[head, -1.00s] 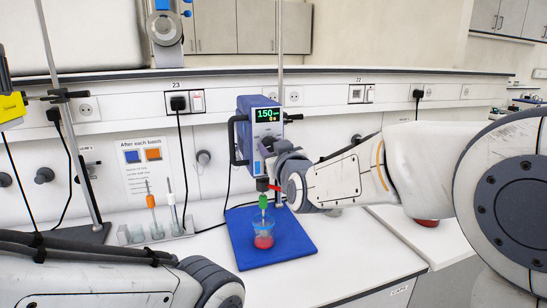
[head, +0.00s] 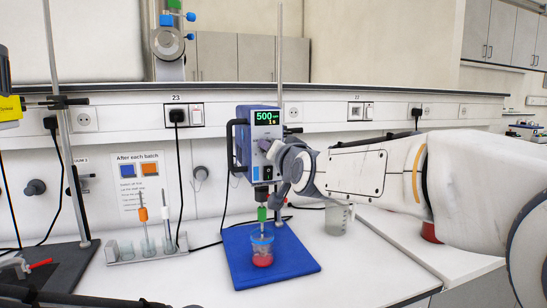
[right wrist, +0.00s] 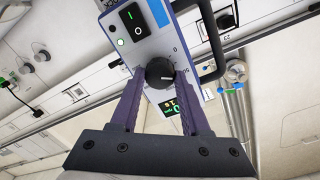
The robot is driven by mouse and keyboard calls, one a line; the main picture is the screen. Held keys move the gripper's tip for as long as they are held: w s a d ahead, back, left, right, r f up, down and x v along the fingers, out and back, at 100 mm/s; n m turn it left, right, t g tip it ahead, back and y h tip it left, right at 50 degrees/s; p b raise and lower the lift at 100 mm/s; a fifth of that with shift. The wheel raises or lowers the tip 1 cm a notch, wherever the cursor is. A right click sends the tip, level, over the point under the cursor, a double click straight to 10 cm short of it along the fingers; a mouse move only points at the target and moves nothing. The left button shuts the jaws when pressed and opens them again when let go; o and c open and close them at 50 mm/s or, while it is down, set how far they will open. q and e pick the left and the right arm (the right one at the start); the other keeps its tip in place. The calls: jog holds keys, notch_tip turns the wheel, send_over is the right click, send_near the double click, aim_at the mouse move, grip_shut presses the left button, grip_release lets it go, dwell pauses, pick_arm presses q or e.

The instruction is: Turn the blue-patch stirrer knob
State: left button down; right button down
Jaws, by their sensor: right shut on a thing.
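The blue stirrer (head: 262,160) hangs on a stand above a blue mat (head: 268,277). Its green display (head: 267,116) reads 500. Its black knob (right wrist: 160,72) shows in the right wrist view, between the two purple fingers of my right gripper (right wrist: 161,82). The right gripper is shut on the knob, and it also shows in the head view at the stirrer's front (head: 268,147), where it hides the knob. A cup (head: 262,250) with red liquid stands on the mat under the stirrer, with the shaft reaching into it. My left gripper is out of view.
A rack (head: 147,251) with orange- and white-topped tools stands left of the mat. A clear beaker (head: 338,218) stands at the right behind it. A metal stand (head: 72,180) is at the left. A black-and-green power switch (right wrist: 132,22) sits near the knob.

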dwell(0.3)
jog(key=shift+c, duration=1.9)
grip_release()
jog(key=v, duration=1)
jog(key=shift+s, duration=0.25)
